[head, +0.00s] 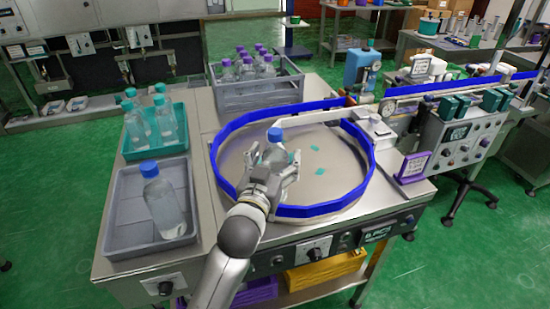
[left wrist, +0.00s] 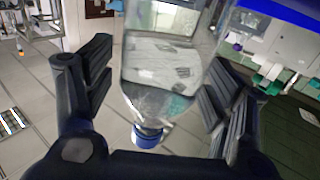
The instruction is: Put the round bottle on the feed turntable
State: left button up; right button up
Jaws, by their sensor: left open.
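A clear round bottle with a blue cap (head: 275,134) stands upright on the feed turntable (head: 335,175), inside its blue rim, near the left side. My left gripper (head: 272,168) is open, with one finger on each side of this bottle. In the left wrist view the bottle (left wrist: 160,65) appears upside down between the two dark fingers, with a visible gap at the left finger; whether the right finger touches it I cannot tell. The bottle's lower part is partly hidden by the gripper in the head view. My right gripper is not in view.
A grey tray (head: 120,232) at the left holds another blue-capped bottle (head: 166,203). A teal tray (head: 140,150) holds teal-capped bottles, and a grey crate (head: 240,101) holds purple-capped ones. A guide bar crosses the turntable's back. Its front right is clear apart from small teal marks.

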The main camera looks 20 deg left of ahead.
pick_arm(q)
jog(key=shift+r, duration=0.15)
jog(key=shift+s, duration=0.35)
jog(key=s+b, duration=0.1)
jog(key=s, duration=1)
jog(key=shift+s, duration=0.15)
